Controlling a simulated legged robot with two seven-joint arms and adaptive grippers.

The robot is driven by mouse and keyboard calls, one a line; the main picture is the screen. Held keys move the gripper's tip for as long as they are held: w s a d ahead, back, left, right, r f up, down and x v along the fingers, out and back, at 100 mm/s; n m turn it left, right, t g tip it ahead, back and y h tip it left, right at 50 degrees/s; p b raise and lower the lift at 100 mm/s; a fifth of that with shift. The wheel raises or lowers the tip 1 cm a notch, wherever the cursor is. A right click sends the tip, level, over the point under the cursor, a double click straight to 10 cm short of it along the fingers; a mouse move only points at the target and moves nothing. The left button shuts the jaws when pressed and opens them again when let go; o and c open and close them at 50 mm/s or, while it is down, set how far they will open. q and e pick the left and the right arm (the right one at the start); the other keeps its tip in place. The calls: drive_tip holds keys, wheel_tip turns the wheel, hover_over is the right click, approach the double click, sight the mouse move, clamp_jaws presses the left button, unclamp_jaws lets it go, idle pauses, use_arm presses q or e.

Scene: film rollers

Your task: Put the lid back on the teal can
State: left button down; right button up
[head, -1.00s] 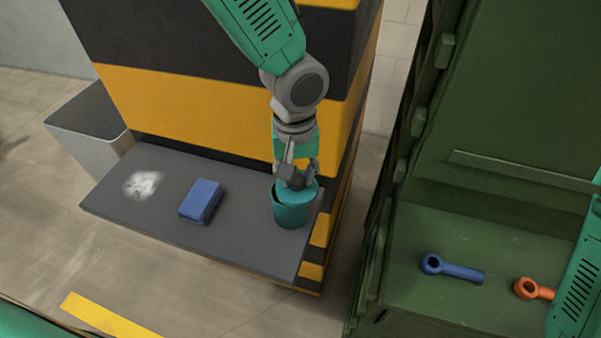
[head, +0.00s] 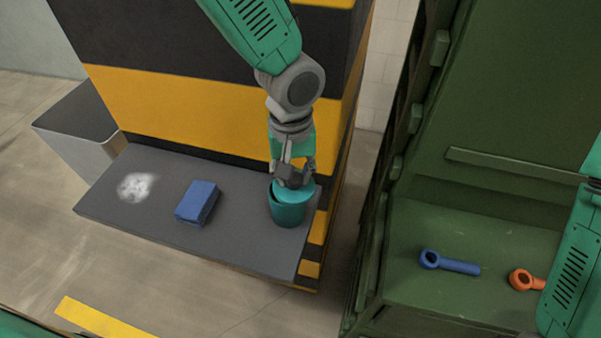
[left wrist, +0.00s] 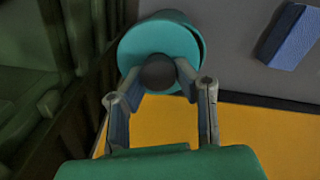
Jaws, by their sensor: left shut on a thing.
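The teal can (head: 288,214) stands upright near the right end of the grey shelf. My left gripper (head: 291,179) points down above it, shut on the dark round knob (left wrist: 158,71) of the teal lid (head: 302,190). In the left wrist view the lid (left wrist: 150,42) covers most of the can's mouth but sits off-centre, and a crescent of the can (left wrist: 196,28) shows past its edge. I cannot tell whether the lid touches the rim. My right arm shows at the right edge, but its gripper is out of view.
A blue block (head: 197,203) and a white powdery patch (head: 137,187) are on the shelf (head: 240,245), left of the can. A striped column rises behind it. In the green bay at right lie a blue rod part (head: 450,263) and an orange one (head: 523,279).

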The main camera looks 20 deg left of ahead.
use_arm(q)
drive_tip(key=shift+a, duration=0.55)
drive_tip(key=shift+d, duration=0.55)
drive_tip(key=shift+a, duration=0.55)
drive_tip(key=shift+a+f, duration=0.15)
drive_tip(key=shift+a, duration=0.6)
drive_tip(key=shift+d, duration=0.6)
drive_tip(key=shift+a, duration=0.3)
drive_tip(key=shift+a+f+p, duration=0.15)
drive_tip(key=shift+a+p, duration=0.1)
drive_tip(key=shift+p, duration=0.15)
use_arm(e)
drive_tip(key=shift+a+r, duration=0.3)
drive_tip(key=shift+r, duration=0.15)
